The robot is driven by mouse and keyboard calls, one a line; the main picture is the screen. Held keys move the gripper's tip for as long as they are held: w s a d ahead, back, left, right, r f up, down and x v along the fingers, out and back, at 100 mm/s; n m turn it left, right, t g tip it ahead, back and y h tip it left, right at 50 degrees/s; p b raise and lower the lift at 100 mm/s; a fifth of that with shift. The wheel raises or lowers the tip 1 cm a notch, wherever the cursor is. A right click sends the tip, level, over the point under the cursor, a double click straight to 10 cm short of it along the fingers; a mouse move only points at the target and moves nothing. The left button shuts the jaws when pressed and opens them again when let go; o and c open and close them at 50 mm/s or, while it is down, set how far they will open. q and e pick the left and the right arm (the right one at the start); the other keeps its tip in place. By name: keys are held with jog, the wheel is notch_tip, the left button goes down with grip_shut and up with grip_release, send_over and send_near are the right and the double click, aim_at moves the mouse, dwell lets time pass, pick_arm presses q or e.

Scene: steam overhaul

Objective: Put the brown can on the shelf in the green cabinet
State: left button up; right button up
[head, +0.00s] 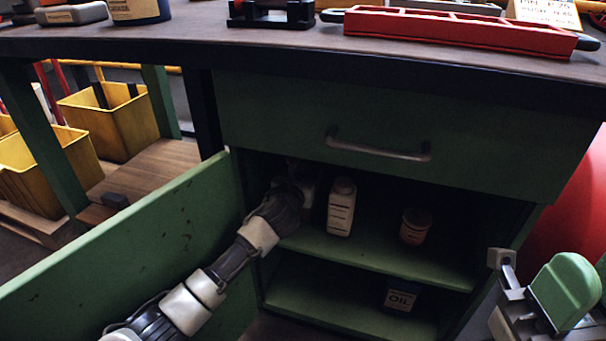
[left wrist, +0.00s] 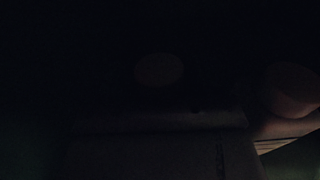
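The green cabinet (head: 400,110) stands under the workbench, its door (head: 130,240) swung open to the left. A small brownish can with a pale label (head: 415,227) stands upright on the upper shelf (head: 385,258), right of centre. My left arm reaches in past the door. The left gripper (head: 298,178) is at the upper shelf's left side, left of a white bottle and apart from the brownish can. It is in shadow, and its fingers and anything between them cannot be made out. The left wrist view is almost black, with two dim round shapes.
The white bottle (head: 341,207) stands upright on the upper shelf. A dark box marked OIL (head: 401,296) is on the lower shelf. A drawer with a handle (head: 378,147) is above the opening. A red tray (head: 455,30) lies on the bench top.

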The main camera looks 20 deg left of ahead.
pick_arm(q)
jog(key=o, duration=0.3)
jog(key=shift+o, duration=0.2)
jog(key=shift+r, duration=0.1)
